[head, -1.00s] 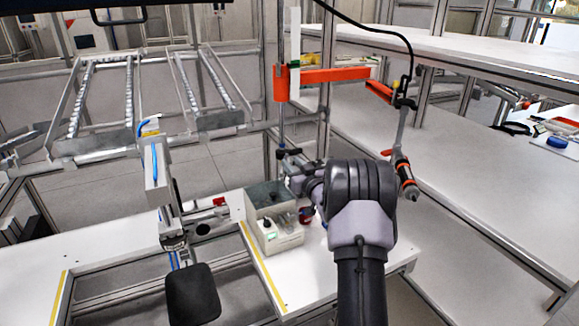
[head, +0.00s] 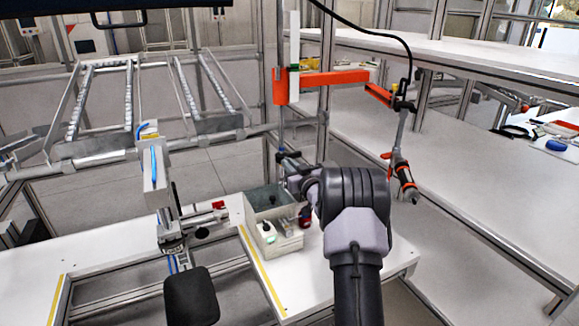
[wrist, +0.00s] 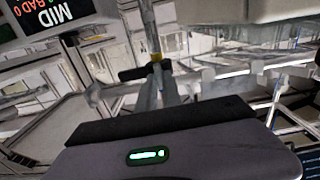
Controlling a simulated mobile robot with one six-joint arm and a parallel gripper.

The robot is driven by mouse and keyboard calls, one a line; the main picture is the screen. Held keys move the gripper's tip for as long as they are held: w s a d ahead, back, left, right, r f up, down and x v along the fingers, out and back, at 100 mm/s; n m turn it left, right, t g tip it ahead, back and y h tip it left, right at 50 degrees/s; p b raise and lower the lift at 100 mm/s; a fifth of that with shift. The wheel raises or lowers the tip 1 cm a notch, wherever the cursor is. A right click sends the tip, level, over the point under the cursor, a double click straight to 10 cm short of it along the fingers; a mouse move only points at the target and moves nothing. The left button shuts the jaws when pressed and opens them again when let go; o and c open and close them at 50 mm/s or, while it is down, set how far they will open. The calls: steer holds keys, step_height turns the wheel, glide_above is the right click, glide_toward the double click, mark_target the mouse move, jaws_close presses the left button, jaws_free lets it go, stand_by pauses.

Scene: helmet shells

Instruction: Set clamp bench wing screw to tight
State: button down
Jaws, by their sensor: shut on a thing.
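My gripper (head: 287,163) is at the lower part of the upright post (head: 281,130) that carries the orange arm. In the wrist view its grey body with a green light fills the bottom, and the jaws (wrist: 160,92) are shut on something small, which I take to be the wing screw. The screw itself is too small and too covered to make out, so its angle cannot be told. A dark crossbar (wrist: 132,74) and a yellow band lie just beyond the jaws.
An orange arm (head: 335,77) with a hanging tool (head: 402,178) reaches to the right. A black pad (head: 191,296) is at the front left.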

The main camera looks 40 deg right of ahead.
steer(key=shift+f, duration=0.1)
steer(key=shift+a+n+b, duration=0.2)
steer(key=shift+n+b, duration=1.6)
steer(key=shift+n, duration=7)
steer(key=c, duration=1.5)
jaws_free()
steer(key=shift+f, duration=0.1)
